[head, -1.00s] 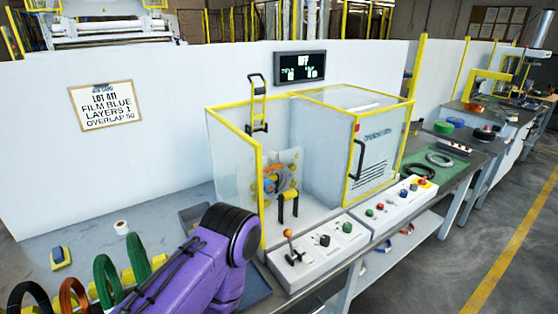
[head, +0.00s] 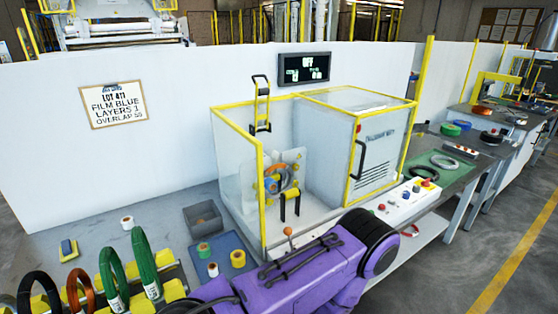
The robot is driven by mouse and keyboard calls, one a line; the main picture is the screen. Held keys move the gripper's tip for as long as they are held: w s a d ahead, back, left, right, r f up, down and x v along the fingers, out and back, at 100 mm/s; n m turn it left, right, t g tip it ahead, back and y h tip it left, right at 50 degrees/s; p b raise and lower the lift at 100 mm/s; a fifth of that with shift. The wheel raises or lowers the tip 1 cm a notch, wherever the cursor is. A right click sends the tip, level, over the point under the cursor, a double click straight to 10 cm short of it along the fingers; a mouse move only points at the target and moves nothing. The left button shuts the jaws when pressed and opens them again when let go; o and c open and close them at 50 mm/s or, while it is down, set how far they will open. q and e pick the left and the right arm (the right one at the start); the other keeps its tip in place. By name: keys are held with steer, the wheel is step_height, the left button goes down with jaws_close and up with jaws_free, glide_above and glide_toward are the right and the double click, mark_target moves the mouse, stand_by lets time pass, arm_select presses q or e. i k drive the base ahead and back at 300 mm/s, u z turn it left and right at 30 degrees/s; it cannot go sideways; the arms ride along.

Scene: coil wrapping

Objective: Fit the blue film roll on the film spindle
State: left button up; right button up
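The teal-green roll (head: 204,250), the yellow roll (head: 238,258) and the white roll (head: 213,270) stand on a blue mat (head: 230,243) left of the machine. The wrapping head (head: 281,180) sits inside the clear, yellow-framed enclosure, with an orange ring and a bluish part. I cannot pick out the film spindle for certain. One of my purple arms crosses the bottom of the head view, in front of the machine. Neither gripper shows.
Several coils, including a green coil (head: 145,262), stand on a yellow rack at the lower left. A control panel (head: 406,203) lies at the bench's front. The sign (head: 112,104) reads FILM BLUE.

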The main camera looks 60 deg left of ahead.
mark_target(270, 181)
steer(key=z, duration=0.05)
steer(key=i, duration=0.25)
steer(key=u, duration=1.45)
